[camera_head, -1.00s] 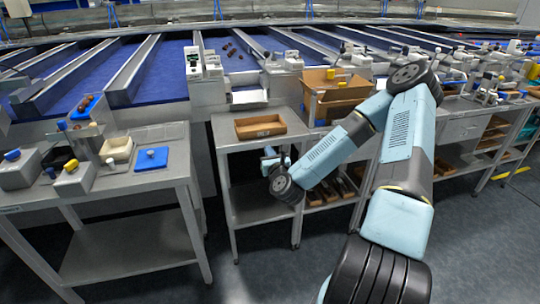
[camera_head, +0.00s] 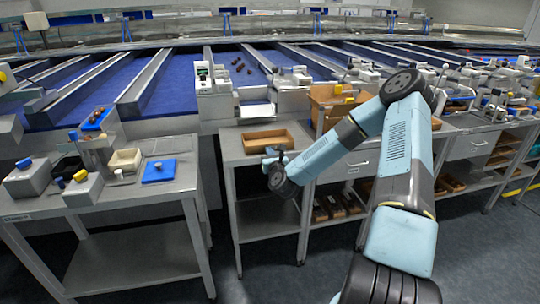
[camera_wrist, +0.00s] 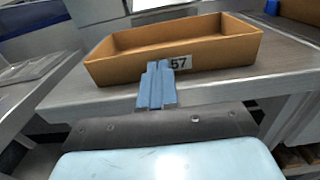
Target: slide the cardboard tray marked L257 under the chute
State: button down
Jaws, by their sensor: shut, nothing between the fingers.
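The cardboard tray (camera_head: 253,147) is a shallow, open brown tray on a grey metal bench, and it looks empty. In the wrist view the tray (camera_wrist: 118,71) lies straight ahead, with a label on its near wall. Only "57" can be read there; my fingers hide the rest. My gripper (camera_head: 272,154) is shut and empty at the tray's near side. In the wrist view its blue fingers (camera_wrist: 157,84) stand together before the label; I cannot tell whether they touch the wall. The pale metal chute (camera_head: 256,110) is behind the tray, below the sorting machine.
A cardboard box (camera_head: 330,105) stands to the right of the tray. On the left, a separate bench (camera_head: 120,200) holds a blue lid-like pad (camera_head: 159,171) and a cream bin (camera_head: 125,160). Bare bench top (camera_wrist: 230,86) lies around the tray's near side.

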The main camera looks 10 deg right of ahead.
jog(key=shift+w, duration=1.7)
